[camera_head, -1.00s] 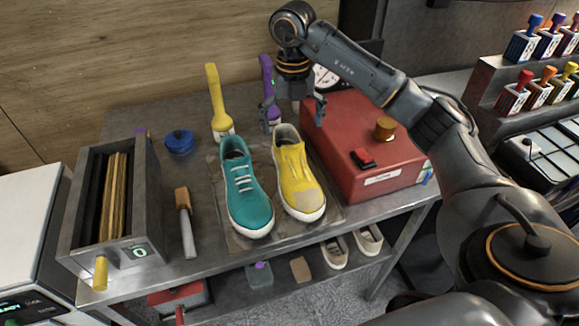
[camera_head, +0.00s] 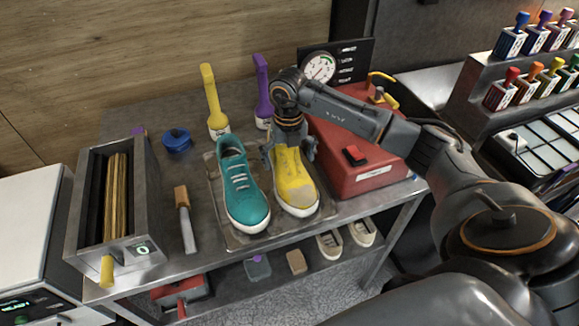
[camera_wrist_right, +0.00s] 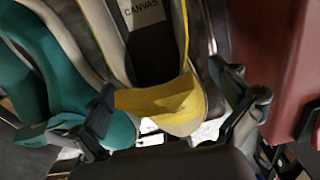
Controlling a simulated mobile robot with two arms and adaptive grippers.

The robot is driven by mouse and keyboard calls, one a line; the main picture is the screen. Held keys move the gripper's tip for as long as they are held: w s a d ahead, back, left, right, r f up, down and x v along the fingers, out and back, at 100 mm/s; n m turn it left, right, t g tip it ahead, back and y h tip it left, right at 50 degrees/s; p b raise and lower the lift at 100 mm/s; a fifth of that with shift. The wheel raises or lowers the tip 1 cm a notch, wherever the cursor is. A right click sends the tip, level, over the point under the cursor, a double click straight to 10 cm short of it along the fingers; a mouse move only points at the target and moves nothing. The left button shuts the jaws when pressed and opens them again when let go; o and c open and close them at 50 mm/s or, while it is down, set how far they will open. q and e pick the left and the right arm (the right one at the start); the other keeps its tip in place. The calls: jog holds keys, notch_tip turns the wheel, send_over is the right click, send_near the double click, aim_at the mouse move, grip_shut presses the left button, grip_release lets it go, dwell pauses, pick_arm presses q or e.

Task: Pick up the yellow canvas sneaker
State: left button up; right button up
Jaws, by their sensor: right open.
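The yellow canvas sneaker (camera_head: 294,183) stands on a metal tray (camera_head: 232,240) on the table, toe toward the front edge. A teal sneaker (camera_head: 240,187) stands just left of it on the same tray. My right gripper (camera_head: 290,158) is open over the heel end of the yellow sneaker and hides that part in the head view. In the right wrist view, the heel of the yellow sneaker (camera_wrist_right: 165,103) lies between the two open fingers (camera_wrist_right: 178,125), with the "CANVAS" insole label visible. Whether the fingers touch it, I cannot tell. My left gripper is not in view.
A red box (camera_head: 362,178) with a gauge stands close on the right. A blue-lidded pot (camera_head: 176,140), a brush (camera_head: 184,220) and a grey bin (camera_head: 75,230) are left.

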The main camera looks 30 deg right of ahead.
jog(key=shift+c, duration=0.9)
jog(key=c, duration=1.4)
jog(key=shift+o, duration=0.2)
